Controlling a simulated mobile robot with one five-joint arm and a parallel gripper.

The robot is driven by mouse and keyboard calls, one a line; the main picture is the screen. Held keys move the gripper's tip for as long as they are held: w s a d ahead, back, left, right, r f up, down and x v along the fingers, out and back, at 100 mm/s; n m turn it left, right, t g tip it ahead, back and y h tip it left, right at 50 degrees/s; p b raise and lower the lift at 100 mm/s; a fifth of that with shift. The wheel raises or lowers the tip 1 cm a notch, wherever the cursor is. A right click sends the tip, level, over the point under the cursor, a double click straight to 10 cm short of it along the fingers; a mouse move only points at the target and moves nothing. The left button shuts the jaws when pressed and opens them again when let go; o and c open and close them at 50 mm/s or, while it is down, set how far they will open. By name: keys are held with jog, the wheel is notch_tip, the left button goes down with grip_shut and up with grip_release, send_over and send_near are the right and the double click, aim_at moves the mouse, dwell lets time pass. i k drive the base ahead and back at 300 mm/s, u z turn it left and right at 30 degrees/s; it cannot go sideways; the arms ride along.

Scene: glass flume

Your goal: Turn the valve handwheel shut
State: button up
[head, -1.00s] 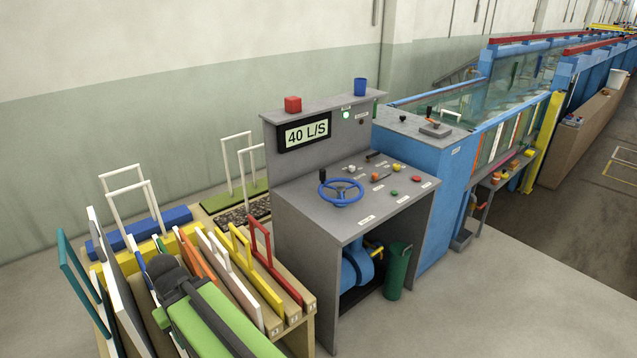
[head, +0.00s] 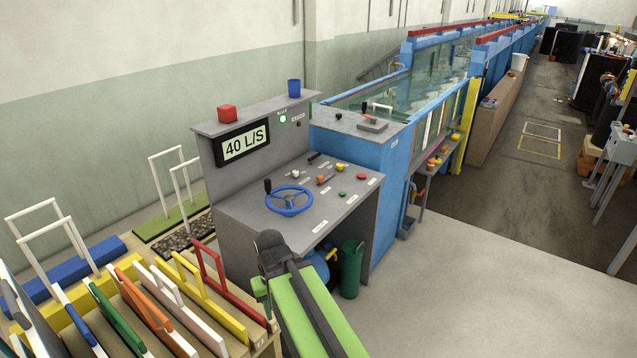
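The blue handwheel (head: 289,200) lies on the sloping grey top of the console (head: 240,208), with a black knob standing up at its left rim. The display (head: 241,146) on the console's back panel reads 40 L/S. My green and dark grey arm rises from the bottom edge, in front of the console's lower front. My gripper cannot be made out in this view. Nothing of mine is seen touching the handwheel.
A rack of coloured-handled panels (head: 190,300) stands at the lower left. A green cylinder (head: 351,270) stands by the console's right leg. A red block (head: 227,113) and blue cup (head: 294,88) sit on the console's top ledge. Open floor (head: 470,290) lies to the right.

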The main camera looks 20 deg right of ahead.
aim_at(289, 200)
jog(key=z, duration=0.3)
jog(key=i, duration=1.1)
jog(key=u, duration=0.1)
